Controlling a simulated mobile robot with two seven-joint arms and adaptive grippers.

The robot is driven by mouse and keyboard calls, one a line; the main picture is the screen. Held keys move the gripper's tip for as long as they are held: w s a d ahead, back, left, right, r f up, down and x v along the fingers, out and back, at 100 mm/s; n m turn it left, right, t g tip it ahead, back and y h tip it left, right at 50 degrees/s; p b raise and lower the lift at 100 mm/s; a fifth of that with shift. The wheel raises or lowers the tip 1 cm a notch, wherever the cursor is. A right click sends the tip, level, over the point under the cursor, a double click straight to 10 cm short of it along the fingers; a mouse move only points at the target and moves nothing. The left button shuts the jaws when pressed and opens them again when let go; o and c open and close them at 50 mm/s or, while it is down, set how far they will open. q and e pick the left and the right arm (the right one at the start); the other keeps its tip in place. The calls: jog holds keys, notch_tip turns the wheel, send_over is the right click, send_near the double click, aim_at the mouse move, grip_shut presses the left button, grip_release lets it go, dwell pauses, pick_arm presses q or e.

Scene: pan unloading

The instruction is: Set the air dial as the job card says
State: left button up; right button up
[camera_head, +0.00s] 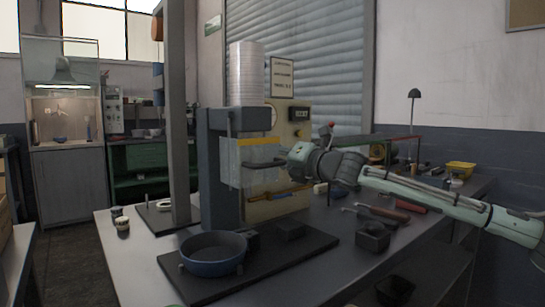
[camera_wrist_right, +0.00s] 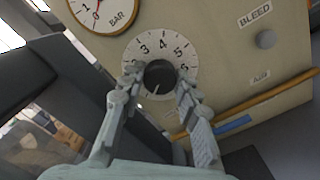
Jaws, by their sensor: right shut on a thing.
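In the right wrist view, the air dial is a dark round knob (camera_wrist_right: 160,76) on a white scale plate (camera_wrist_right: 163,47) with printed numbers; 3, 4, 5 and 6 are readable. A pale mark shows on the knob's lower side; the exact setting is unclear. My right gripper (camera_wrist_right: 158,83) is shut on the knob, one finger on each side. In the head view, my right gripper (camera_head: 268,163) reaches in from the right to the beige panel and hides the dial. A framed card (camera_head: 282,77) hangs above; its text is too small to read. My left gripper is out of view.
A pressure gauge (camera_wrist_right: 104,10) marked BAR and a BLEED button (camera_wrist_right: 265,39) flank the dial. A clear guard with a yellow edge (camera_head: 260,142) stands close to my gripper. A blue pan (camera_head: 212,254) sits on a dark plate in front. Tools lie at the right.

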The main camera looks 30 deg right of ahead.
jog(key=shift+c, duration=0.9)
jog(key=shift+m, duration=0.3)
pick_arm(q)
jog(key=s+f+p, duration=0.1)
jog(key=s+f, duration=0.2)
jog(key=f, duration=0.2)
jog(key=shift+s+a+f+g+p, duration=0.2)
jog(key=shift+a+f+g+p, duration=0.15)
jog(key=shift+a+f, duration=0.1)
pick_arm(e)
jog(key=m, duration=3.1)
